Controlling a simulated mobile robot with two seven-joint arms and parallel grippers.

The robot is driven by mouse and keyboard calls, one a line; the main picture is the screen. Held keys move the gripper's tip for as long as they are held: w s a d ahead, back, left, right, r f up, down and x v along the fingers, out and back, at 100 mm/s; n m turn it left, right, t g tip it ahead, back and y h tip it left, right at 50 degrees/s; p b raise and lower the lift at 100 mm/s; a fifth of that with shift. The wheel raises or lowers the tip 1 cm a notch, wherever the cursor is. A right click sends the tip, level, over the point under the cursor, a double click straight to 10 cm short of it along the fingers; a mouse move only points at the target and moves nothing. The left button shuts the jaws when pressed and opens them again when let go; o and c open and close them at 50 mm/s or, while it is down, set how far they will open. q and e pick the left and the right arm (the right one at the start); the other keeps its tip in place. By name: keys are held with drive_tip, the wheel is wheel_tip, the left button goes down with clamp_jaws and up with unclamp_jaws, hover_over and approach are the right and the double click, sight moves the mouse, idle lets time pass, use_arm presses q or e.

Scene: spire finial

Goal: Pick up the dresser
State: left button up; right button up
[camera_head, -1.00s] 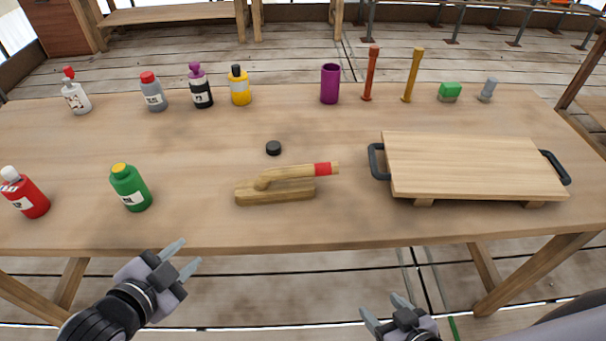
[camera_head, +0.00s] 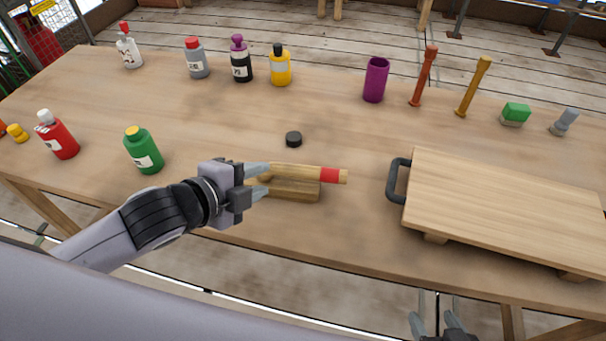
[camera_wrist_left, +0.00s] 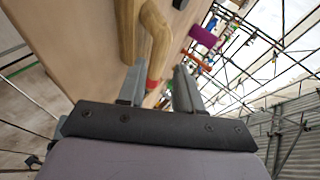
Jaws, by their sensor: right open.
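The dresser (camera_head: 300,192) is a wooden tool with a flat block below and a raised handle with a red band. It lies near the table's front edge. My left gripper (camera_head: 262,179) is at the dresser's left end and partly covers it. In the left wrist view the dresser's handle (camera_wrist_left: 159,50) runs between the two open fingers of my left gripper (camera_wrist_left: 158,85), with no clear grip on it. My right gripper (camera_head: 436,302) is open and empty, low in front of the table's front edge.
A black puck (camera_head: 293,139) lies just behind the dresser. A green bottle (camera_head: 144,151) and a red bottle (camera_head: 60,138) stand to the left. Several bottles and a purple cup (camera_head: 376,80) line the back.

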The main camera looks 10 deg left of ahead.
sight(279, 171)
use_arm(q)
drive_tip(key=shift+x, duration=3.65)
clamp_jaws()
